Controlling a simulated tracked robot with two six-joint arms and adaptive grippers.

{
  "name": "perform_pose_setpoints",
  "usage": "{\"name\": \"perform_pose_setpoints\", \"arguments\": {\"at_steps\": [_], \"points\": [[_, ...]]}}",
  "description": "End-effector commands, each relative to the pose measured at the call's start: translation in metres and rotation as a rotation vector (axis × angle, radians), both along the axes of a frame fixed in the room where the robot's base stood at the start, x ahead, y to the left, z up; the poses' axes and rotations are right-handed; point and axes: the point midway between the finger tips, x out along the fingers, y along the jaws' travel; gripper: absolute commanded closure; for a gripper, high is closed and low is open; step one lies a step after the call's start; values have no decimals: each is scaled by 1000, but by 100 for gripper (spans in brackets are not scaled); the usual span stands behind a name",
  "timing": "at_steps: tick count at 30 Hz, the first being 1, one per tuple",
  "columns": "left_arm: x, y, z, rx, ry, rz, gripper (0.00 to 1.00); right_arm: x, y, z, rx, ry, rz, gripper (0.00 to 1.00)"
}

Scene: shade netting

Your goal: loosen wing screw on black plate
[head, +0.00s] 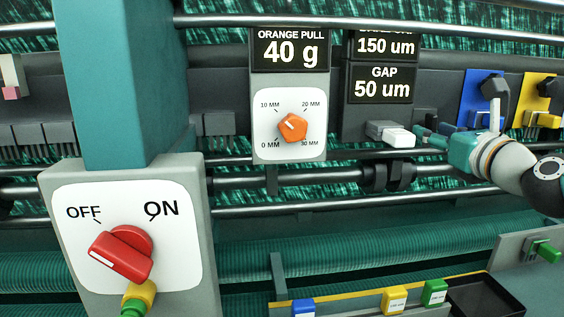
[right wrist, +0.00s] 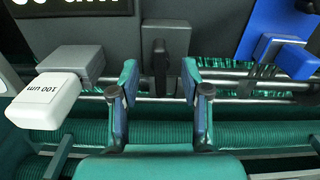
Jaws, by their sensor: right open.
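The black plate (right wrist: 178,38) is at the top middle of the right wrist view. The wing screw (right wrist: 160,62), a dark grey upright bar, stands out from its front. My right gripper (right wrist: 160,85) is open, with one teal-and-blue finger on each side below the screw. The gap between the fingers is in line with the screw, and I see no contact. In the head view my right gripper (head: 428,136) reaches in from the right, at the lower edge of the dark bar, and partly hides that area. My left gripper is not in view.
A white block marked 100 um (right wrist: 45,100) is left of the fingers. Metal rods (head: 330,178) run across below. A red OFF/ON switch (head: 122,255) is lower left.

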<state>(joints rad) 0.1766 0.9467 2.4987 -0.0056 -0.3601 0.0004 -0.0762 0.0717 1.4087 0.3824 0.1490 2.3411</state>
Motion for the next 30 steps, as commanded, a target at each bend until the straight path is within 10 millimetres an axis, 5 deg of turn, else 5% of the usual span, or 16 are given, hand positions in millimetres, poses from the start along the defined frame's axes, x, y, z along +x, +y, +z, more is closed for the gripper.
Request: {"name": "perform_pose_setpoints", "arguments": {"at_steps": [12,23,28,30], "points": [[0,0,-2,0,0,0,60,-33,-5,0,0,-1,-1,53],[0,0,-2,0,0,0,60,-38,-6,0,0,0,-1,53],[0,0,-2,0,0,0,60,-37,-6,0,0,0,-1,26],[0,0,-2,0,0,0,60,-37,-6,0,0,0,-1,24]]}}
